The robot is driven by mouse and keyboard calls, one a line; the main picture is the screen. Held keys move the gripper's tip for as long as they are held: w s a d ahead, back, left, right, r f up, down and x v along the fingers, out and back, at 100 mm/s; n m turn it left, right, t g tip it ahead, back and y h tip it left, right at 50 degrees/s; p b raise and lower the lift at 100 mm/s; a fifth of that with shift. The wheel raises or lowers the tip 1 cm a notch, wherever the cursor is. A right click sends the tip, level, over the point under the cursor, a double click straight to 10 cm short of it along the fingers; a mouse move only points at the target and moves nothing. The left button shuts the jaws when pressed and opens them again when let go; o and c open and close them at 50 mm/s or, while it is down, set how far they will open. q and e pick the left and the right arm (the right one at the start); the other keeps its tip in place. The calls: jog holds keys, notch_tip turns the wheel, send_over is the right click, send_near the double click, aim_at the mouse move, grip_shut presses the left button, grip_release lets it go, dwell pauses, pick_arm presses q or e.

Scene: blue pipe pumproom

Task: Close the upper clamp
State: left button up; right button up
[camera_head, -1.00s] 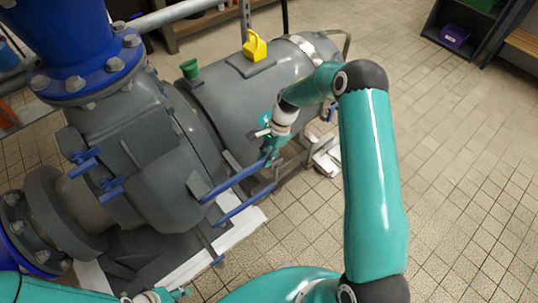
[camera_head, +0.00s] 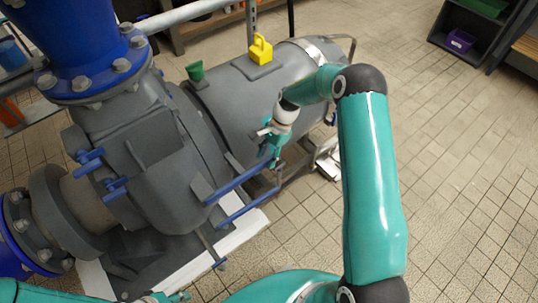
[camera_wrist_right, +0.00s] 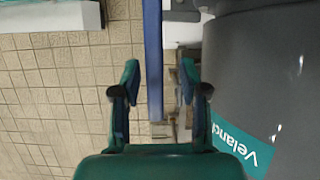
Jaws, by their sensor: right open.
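Two long blue clamp levers stick out from the grey pump's lower right side in the head view. The upper lever (camera_head: 236,184) lies above the lower lever (camera_head: 248,206). My right gripper (camera_head: 270,162) is at the outer end of the upper lever. In the right wrist view a blue bar (camera_wrist_right: 154,60) runs between its two open fingers (camera_wrist_right: 155,80), with a gap visible on both sides. The lever's tip is partly hidden by the gripper. My left gripper (camera_head: 180,296) shows only in part at the bottom edge; its jaws cannot be made out.
The grey pump (camera_head: 160,170) fills the left, with two short blue handles (camera_head: 90,159) on its casing. A grey cylinder (camera_head: 240,95) carries a yellow part (camera_head: 261,48) and a green cup (camera_head: 195,71). Open tiled floor (camera_head: 460,190) lies to the right.

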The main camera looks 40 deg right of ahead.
jog(key=v, duration=1.1)
jog(key=shift+d+r, duration=0.2)
jog(key=shift+r, duration=0.1)
jog(key=s+a+f+n+g, duration=0.2)
jog(key=s+a+f, duration=0.25)
jog(key=a, duration=0.25)
jog(key=s+a+f+n+g, duration=0.1)
jog(key=s+a+f+g, duration=0.15)
jog(key=a+f, duration=0.4)
jog(key=s+a+f+n+t, duration=0.1)
jog(key=s+a+f+n, duration=0.2)
jog(key=s+a+n, duration=0.45)
jog(key=s+a+f+n+t, duration=0.2)
jog(key=s+a+f, duration=0.2)
jog(key=s, duration=0.6)
jog(key=w+r+n+t+p, duration=0.2)
jog(key=w+r+n+p, duration=0.1)
jog(key=r+p, duration=1.3)
jog(key=shift+w+d+r+p, duration=0.35)
jog(key=shift+d+r+p, duration=0.05)
jog(key=shift+d+p, duration=0.05)
